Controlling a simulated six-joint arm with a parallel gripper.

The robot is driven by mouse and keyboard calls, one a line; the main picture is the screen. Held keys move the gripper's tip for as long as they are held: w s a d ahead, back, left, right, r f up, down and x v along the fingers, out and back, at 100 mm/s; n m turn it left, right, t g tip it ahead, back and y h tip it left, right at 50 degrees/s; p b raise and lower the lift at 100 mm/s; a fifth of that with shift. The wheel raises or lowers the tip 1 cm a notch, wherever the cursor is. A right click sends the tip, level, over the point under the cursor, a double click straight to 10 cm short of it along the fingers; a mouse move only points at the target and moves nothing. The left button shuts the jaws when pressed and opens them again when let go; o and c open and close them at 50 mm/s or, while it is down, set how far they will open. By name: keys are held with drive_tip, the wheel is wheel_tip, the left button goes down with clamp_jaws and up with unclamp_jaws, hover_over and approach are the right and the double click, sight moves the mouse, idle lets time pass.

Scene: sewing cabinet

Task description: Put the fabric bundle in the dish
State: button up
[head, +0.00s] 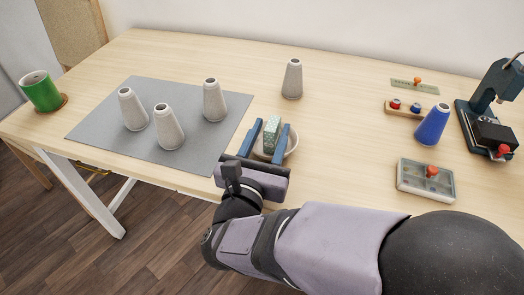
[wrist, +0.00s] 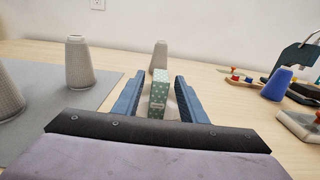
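The fabric bundle (head: 272,132) is a small upright block, green with pale dots. It stands at or in the pale round dish (head: 291,146); its base is hidden, so I cannot tell exactly how it rests. The dish is largely covered by my gripper (head: 266,134), whose blue fingers reach over it. In the wrist view the bundle (wrist: 158,94) stands between the two fingers of my gripper (wrist: 160,88), with a visible gap on each side. The fingers are open and do not appear to touch it.
Several pale cones stand on the table (head: 345,120), some on the grey mat (head: 110,105); one cone (head: 292,78) stands behind the dish. A blue cone (head: 432,124), a grey tray (head: 426,180) and a dark press (head: 490,110) are at right. A green mug (head: 42,92) is far left.

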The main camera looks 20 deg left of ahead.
sight(269, 136)
drive_tip(key=shift+s, duration=3.1)
